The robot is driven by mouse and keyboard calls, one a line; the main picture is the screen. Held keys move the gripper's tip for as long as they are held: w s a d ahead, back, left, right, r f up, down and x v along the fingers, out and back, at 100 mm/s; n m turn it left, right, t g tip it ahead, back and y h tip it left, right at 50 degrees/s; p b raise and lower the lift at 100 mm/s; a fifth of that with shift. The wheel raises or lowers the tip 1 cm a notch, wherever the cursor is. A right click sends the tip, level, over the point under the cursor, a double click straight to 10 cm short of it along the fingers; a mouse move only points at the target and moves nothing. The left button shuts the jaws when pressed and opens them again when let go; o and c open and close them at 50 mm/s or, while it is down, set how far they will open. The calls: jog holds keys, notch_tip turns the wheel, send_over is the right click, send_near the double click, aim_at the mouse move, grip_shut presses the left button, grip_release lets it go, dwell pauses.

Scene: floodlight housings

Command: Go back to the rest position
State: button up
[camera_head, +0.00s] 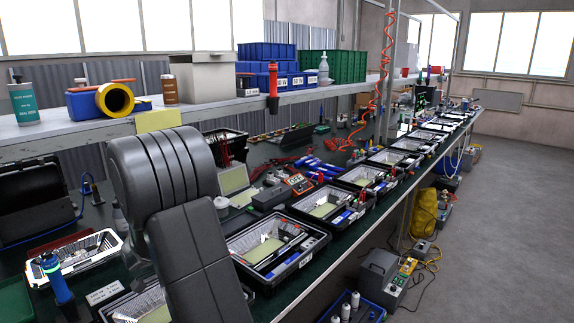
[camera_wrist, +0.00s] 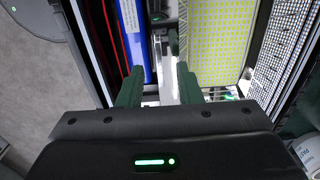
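My gripper (camera_wrist: 158,82) shows in the wrist view with its two dark green fingers apart. I see nothing clamped between them. Below them lies a black floodlight housing (camera_wrist: 76,20) with a yellow-white LED panel (camera_wrist: 222,35) to the right of the fingers. A blue bar (camera_wrist: 136,35) and red and black wires (camera_wrist: 107,30) lie on the left. A narrow pale strip shows between the fingers. In the head view my dark arm stands over the bench at the left front and hides what is behind it; my gripper is not visible there.
Black housings (camera_head: 281,243) stand in a long row on the dark green bench. A white tray (camera_head: 75,258) and a blue-and-black tool (camera_head: 56,279) are at left. A shelf (camera_head: 225,107) with bottles and bins runs above. Grey floor (camera_head: 510,200) is open at right.

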jog(key=shift+f, duration=0.65)
jog(key=shift+r, duration=0.25)
jog(key=shift+d, duration=0.1)
